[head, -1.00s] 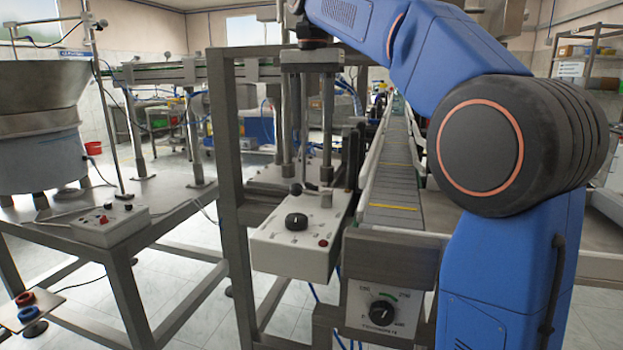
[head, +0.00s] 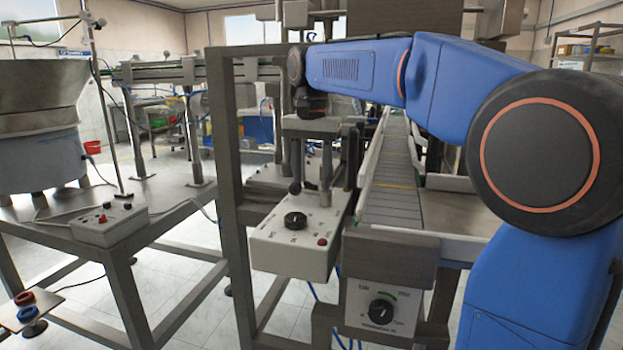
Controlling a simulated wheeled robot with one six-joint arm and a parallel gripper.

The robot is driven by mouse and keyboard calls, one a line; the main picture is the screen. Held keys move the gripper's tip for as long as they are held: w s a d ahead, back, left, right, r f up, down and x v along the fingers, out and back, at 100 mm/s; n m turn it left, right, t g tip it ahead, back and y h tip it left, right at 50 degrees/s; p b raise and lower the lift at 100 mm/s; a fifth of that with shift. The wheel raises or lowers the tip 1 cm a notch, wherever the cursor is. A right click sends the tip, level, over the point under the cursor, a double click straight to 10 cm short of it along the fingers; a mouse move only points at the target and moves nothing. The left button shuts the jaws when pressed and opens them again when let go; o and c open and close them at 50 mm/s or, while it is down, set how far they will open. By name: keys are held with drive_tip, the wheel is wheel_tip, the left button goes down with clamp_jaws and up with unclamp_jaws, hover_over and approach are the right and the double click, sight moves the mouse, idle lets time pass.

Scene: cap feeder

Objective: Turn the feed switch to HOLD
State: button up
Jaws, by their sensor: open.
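A pale control box (head: 290,255) is mounted on the frame in the middle of the head view. A black rotary knob (head: 295,221) with small marks around it sits on its top, beside a red button (head: 322,241). The marks are too small to read, so I cannot tell the knob's setting or whether it is the feed switch. Behind the knob is a small black ball-ended part (head: 295,188). My gripper (head: 311,184) points down, open, over the back of this box, behind the knob and apart from it. Its fingertips are hard to tell from the metal parts there.
A dial panel (head: 383,308) with a black knob is below right, under the conveyor (head: 392,185). A second control box (head: 108,223) stands on the left table near the bowl feeder (head: 40,120). A frame post (head: 222,150) stands close left of my gripper.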

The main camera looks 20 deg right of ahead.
drive_tip(key=shift+f, duration=0.1)
drive_tip(key=c, duration=0.9)
drive_tip(key=shift+c, duration=0.2)
drive_tip(key=shift+n, duration=0.4)
drive_tip(key=n, duration=0.4)
drive_tip(key=shift+n, duration=0.4)
drive_tip(key=n, duration=0.6)
drive_tip(key=shift+n, duration=0.3)
